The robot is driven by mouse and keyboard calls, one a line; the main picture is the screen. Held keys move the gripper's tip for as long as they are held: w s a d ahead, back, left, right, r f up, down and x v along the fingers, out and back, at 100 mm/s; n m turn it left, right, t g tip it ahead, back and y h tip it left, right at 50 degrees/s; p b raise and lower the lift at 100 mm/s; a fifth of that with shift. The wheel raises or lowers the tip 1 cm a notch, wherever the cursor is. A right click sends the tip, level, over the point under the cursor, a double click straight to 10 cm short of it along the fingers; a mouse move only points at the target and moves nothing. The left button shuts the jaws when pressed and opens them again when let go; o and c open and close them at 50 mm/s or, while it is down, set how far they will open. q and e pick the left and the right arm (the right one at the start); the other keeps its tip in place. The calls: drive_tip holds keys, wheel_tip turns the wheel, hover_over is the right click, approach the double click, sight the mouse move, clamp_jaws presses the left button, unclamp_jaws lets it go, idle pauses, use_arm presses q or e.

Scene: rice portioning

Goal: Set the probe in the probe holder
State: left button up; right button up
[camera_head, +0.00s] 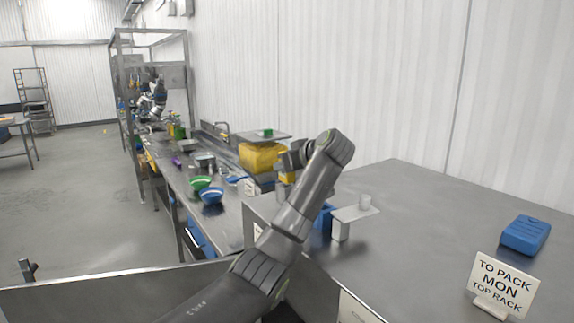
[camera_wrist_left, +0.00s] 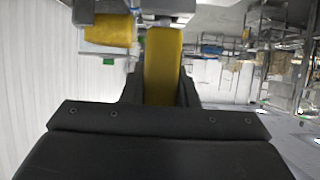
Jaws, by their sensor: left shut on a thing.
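My left gripper (camera_head: 287,168) is raised over the near end of the long counter, in front of the yellow bin. It is shut on a yellow item, likely the probe (camera_wrist_left: 163,65), which stands between the dark fingers in the left wrist view. In the head view only a bit of yellow shows beside the gripper, and the arm hides much of it. My right gripper is not in view.
A yellow bin (camera_head: 258,157) stands under a metal plate with a green item (camera_head: 267,133) on it. Green (camera_head: 200,183) and blue (camera_head: 212,196) bowls stand on the counter. A blue box (camera_head: 525,235) and a sign (camera_head: 503,284) stand on the right table, whose middle is clear.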

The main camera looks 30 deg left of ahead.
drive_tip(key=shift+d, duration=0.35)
use_arm(q)
drive_tip(key=shift+f, duration=0.6)
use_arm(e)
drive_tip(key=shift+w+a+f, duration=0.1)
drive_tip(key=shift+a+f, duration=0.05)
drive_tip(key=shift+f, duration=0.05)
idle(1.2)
use_arm(q)
drive_tip(key=o, duration=1.1)
drive_tip(key=shift+o, duration=0.4)
drive_tip(key=o, duration=0.4)
drive_tip(key=shift+r+p, duration=2.45)
drive_tip(key=shift+r, duration=1.6)
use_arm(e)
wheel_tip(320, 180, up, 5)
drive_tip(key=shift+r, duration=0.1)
use_arm(q)
drive_tip(key=shift+f, duration=0.1)
